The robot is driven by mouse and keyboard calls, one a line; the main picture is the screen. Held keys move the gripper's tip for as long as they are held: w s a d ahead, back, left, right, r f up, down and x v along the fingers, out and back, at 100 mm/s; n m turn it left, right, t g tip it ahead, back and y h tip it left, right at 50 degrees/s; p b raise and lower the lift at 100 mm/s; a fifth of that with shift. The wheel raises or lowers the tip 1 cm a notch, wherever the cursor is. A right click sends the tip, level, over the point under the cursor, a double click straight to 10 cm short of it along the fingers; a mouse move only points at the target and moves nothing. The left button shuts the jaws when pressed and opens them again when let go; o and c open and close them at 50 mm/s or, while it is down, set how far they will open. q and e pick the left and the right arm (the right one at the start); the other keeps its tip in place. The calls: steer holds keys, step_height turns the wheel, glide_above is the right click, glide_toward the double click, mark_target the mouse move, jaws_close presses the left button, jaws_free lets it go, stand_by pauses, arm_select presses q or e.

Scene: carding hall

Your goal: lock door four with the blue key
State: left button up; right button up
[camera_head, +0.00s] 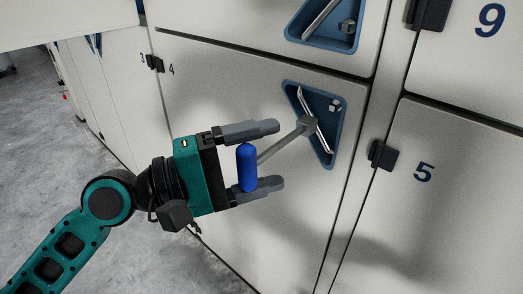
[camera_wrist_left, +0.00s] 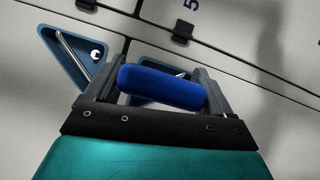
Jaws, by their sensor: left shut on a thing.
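My left gripper (camera_head: 254,160) is shut on the blue handle of the key (camera_head: 247,167), which lies between its two fingers. The key's grey shaft runs up and right to a grey block-shaped end. This end is in front of the bar handle in the blue triangular recess (camera_head: 328,151) of door four (camera_head: 215,100). My right gripper is out of view.
Another blue recess (camera_head: 325,22) with a bar and stud is above. Black latches stand out beside door four, at its left (camera_head: 155,63) and right (camera_head: 383,155). Doors five (camera_head: 455,200) and nine (camera_head: 460,70) are at the right. Grey floor (camera_head: 50,150) is open at the left.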

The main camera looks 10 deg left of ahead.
mark_target(279, 142)
arm_select(q)
steer(key=shift+w+d+r, duration=0.1)
steer(key=shift+w+r, duration=0.05)
steer(key=shift+w+d, duration=0.4)
steer(key=shift+w, duration=0.2)
steer(key=shift+w+d+p, duration=0.3)
steer(key=shift+w+d, duration=0.3)
steer(key=shift+w, duration=0.2)
steer(key=shift+w+d, duration=0.65)
steer(key=shift+w, duration=0.2)
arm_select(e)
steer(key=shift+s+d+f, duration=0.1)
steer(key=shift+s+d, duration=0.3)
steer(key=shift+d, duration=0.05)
arm_select(q)
steer(key=shift+p, duration=0.35)
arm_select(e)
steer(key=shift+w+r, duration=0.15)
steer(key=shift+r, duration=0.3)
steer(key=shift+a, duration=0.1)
arm_select(q)
steer(key=shift+p, duration=0.35)
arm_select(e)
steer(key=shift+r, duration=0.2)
